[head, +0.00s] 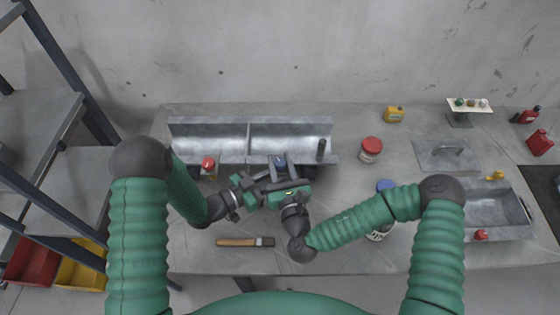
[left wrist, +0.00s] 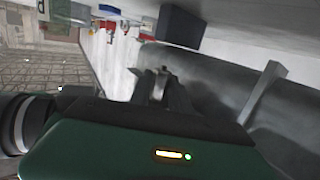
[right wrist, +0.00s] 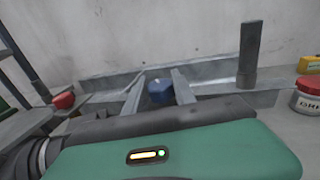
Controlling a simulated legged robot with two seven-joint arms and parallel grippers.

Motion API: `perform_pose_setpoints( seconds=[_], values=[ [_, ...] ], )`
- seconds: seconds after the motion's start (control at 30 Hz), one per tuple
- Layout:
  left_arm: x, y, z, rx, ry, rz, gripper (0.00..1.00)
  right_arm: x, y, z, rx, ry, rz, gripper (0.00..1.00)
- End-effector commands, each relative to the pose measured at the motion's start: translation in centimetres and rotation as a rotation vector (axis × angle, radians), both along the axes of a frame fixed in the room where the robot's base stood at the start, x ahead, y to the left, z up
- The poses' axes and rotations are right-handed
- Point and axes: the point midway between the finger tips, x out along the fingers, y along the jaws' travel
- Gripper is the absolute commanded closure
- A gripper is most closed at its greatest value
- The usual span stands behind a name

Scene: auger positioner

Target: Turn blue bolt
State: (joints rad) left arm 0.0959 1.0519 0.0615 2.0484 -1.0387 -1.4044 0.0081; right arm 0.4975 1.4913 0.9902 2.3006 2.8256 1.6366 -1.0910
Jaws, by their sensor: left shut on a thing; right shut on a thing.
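The blue bolt (head: 280,161) sits at the front of the grey metal trough (head: 205,128). In the right wrist view the blue bolt (right wrist: 160,91) shows between the two fingers of my right gripper (right wrist: 158,88). The right gripper (head: 279,164) reaches it from the front and is shut on it. My left gripper (head: 285,183) comes in from the left, just below and close to the right one. In the left wrist view the left gripper (left wrist: 163,75) has its fingers close together on something small and grey. I cannot make out what it is.
A dark upright post (head: 321,150) stands at the trough's right end. A brush (head: 245,242) lies in front. The bench front is mostly free.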

Motion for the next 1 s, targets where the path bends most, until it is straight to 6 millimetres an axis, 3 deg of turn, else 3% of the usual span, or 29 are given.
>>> perform_pose_setpoints(
  seconds=[0.27, 0.3, 0.47, 0.77, 0.87, 1.0],
  values=[
    [0.1, -0.1, 0.3, -0.005, -0.007, 0.001, 1.00, 0.0, 0.0, 0.0, 0.000, 0.001, 0.000, 1.00],
    [0.1, 0.0, 0.3, -0.005, -0.007, 0.001, 1.00, 0.0, 0.0, 0.0, 0.000, 0.000, 0.000, 0.67],
    [0.1, 0.0, 0.3, -0.004, -0.006, 0.001, 1.00, 0.0, 0.0, 0.1, 0.000, -0.001, -0.001, 0.47],
    [0.1, 0.0, 0.3, -0.004, -0.005, 0.003, 1.00, -0.1, -0.1, 0.1, 0.000, -0.002, -0.001, 0.47],
    [0.1, 0.1, 0.2, -0.004, -0.005, 0.003, 1.00, -1.2, -0.3, 0.0, 0.000, 0.001, 0.001, 0.47],
    [0.2, 0.1, 0.2, -0.003, -0.005, 0.004, 1.00, -4.0, -0.8, -0.1, -0.001, 0.003, 0.003, 0.47]
  ],
)
